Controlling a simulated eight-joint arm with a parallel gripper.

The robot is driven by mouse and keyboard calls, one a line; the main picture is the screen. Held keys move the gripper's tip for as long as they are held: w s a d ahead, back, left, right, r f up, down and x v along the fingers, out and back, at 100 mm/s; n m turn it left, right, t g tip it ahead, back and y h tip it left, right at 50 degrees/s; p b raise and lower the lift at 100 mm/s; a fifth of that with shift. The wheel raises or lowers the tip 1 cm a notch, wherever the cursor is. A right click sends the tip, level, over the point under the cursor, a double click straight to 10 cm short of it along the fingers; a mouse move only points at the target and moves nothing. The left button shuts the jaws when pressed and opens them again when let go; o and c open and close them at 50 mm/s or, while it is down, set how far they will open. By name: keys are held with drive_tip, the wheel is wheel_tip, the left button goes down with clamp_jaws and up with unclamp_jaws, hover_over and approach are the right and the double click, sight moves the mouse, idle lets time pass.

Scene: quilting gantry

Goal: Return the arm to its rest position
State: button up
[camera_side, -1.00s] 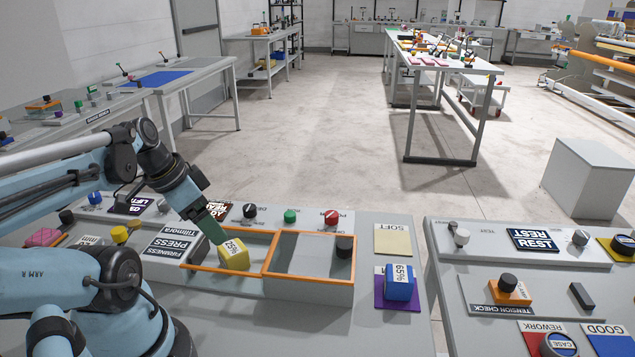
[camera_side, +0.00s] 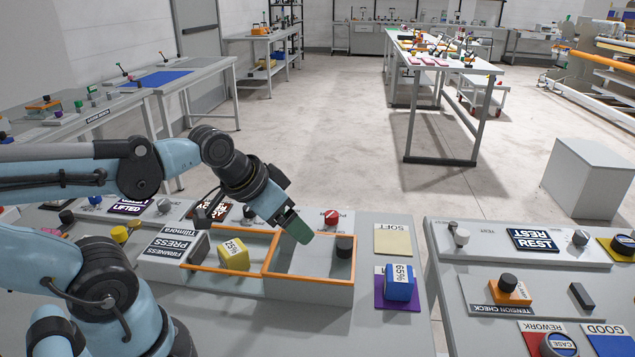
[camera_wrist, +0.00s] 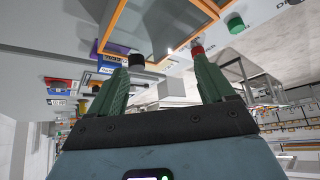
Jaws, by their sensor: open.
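My gripper (camera_side: 297,229) is above the right compartment of the orange-rimmed press box (camera_side: 312,283) in the side view, pointing down and to the right. In the wrist view the gripper (camera_wrist: 160,88) has its two green fingers wide apart, with nothing between them. A yellow block (camera_side: 233,255) with a percent label sits in the left compartment, apart from the gripper. The lower part of my arm is partly cut off by the picture's left edge.
A black knob (camera_side: 344,247) stands at the box's right end and a red knob (camera_side: 331,217) behind it. A blue block (camera_side: 399,287) sits on a purple pad, near a yellow SOFT pad (camera_side: 393,240). A gap separates the two benches.

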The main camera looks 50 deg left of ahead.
drive_tip(key=shift+w+d+r+t, duration=0.15)
drive_tip(key=shift+w+d, duration=0.1)
drive_tip(key=shift+d, duration=0.3)
drive_tip(key=shift+w+d+t, duration=0.15)
drive_tip(key=shift+w+d, duration=0.05)
drive_tip(key=shift+d, duration=0.35)
